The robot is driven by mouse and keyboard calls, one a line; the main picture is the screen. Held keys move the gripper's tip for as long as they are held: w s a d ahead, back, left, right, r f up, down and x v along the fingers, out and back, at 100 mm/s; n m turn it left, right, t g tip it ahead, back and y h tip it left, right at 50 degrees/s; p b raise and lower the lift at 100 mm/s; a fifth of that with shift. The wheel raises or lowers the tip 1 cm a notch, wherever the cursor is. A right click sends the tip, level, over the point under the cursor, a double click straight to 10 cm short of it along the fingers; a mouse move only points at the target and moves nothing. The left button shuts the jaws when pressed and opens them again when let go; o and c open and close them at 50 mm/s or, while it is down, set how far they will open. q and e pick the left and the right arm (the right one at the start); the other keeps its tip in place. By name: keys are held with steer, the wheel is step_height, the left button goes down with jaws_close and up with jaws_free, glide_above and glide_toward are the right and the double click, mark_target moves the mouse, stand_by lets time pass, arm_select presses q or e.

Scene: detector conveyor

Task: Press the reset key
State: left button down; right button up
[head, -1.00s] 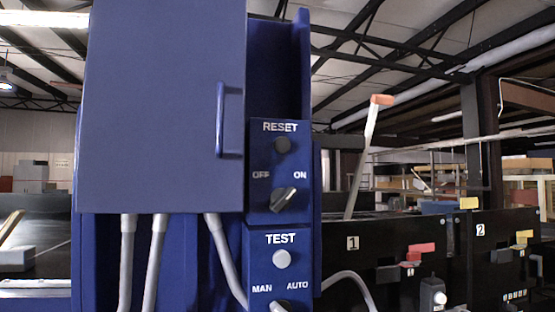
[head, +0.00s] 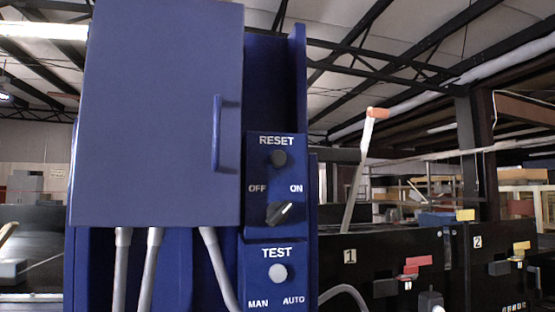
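The reset key (head: 279,158) is a dark round button under the white word RESET on the blue control panel (head: 256,219). Just below it is a dark OFF/ON rotary knob (head: 279,213), its pointer turned toward the upper right, toward ON. A pale round TEST button (head: 278,273) sits lower on the panel, above the words MAN and AUTO. Neither of my grippers shows in the head view. Nothing covers the reset key.
A blue cabinet door (head: 155,115) with a vertical handle (head: 217,134) is left of the panel. Grey conduits (head: 151,265) hang below it. At right stand black units marked 1 (head: 350,256) and 2 (head: 477,242), and a lever with an orange tip (head: 377,113).

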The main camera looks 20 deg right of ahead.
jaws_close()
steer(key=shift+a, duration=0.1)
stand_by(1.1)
